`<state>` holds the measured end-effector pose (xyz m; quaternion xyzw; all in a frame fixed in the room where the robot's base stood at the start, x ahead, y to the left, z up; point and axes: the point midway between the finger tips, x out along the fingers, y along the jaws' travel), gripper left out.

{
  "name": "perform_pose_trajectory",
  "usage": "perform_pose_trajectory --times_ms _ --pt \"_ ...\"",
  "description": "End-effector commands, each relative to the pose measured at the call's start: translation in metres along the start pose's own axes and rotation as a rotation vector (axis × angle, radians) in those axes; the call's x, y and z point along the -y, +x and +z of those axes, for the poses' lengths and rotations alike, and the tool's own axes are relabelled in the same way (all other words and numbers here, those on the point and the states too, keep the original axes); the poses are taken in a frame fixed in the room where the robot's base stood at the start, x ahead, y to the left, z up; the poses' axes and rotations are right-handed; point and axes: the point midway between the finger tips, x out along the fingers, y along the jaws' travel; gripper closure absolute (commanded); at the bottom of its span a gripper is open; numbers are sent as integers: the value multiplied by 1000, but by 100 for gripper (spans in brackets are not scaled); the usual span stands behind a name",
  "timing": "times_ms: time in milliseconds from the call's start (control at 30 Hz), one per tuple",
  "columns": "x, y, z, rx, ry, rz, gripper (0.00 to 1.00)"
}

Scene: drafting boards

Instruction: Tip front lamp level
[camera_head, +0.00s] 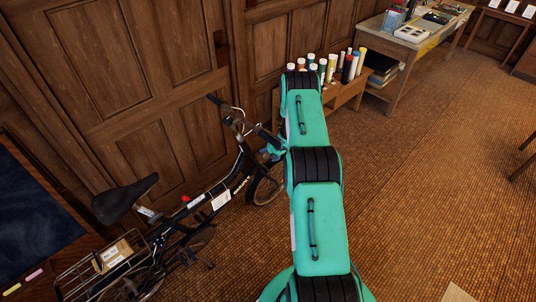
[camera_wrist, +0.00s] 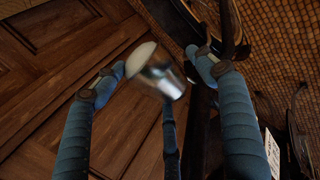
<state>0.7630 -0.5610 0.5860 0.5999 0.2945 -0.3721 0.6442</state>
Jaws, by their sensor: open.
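The front lamp (camera_wrist: 165,78) is a short silver cylinder with a pale round lens. In the wrist view it sits between the two blue padded fingers of my open gripper (camera_wrist: 160,68), apart from both, with its lens toward the upper left. Its true tilt from level I cannot tell. A black bicycle (camera_head: 218,190) stands along the wooden panelling in the head view. My gripper (camera_head: 272,146) is at the front of the bicycle, near the handlebar (camera_head: 236,118). The lamp is too small or hidden to make out in the head view.
Behind my arm, a low wooden shelf (camera_head: 345,108) holds several bottles and tubes. A workbench (camera_head: 412,40) stands farther right. The bicycle carries a rear rack (camera_head: 85,275) with a cardboard box (camera_head: 116,254). Wooden panelling (camera_head: 165,125) is close behind it.

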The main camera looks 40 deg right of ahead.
Motion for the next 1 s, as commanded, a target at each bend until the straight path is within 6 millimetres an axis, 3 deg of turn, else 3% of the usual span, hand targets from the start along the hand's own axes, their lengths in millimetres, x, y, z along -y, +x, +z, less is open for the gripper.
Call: perform_pose_trajectory --times_ms 600,1000 --pt "0 -67 0 0 1 0 29" --pt "1 -89 -1 -1 1 -1 29"
